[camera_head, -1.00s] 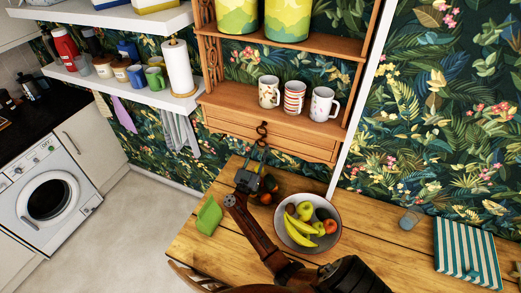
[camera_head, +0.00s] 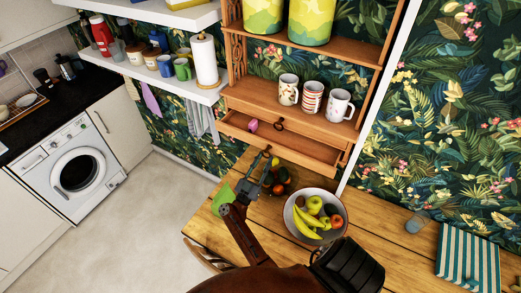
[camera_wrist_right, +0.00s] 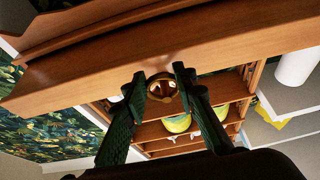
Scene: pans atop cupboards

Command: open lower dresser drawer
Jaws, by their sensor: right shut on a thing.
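The lower dresser drawer (camera_head: 290,150) is pulled out of the wooden dresser below the mug shelf. My right gripper (camera_head: 267,152) is at the front of this drawer. In the right wrist view, its fingers (camera_wrist_right: 160,80) are closed on a brass ring handle (camera_wrist_right: 162,90) at the wooden drawer front (camera_wrist_right: 215,45). My left gripper is not in view.
Several mugs (camera_head: 312,97) stand on the shelf above. Floor (camera_head: 150,220) is clear at left.

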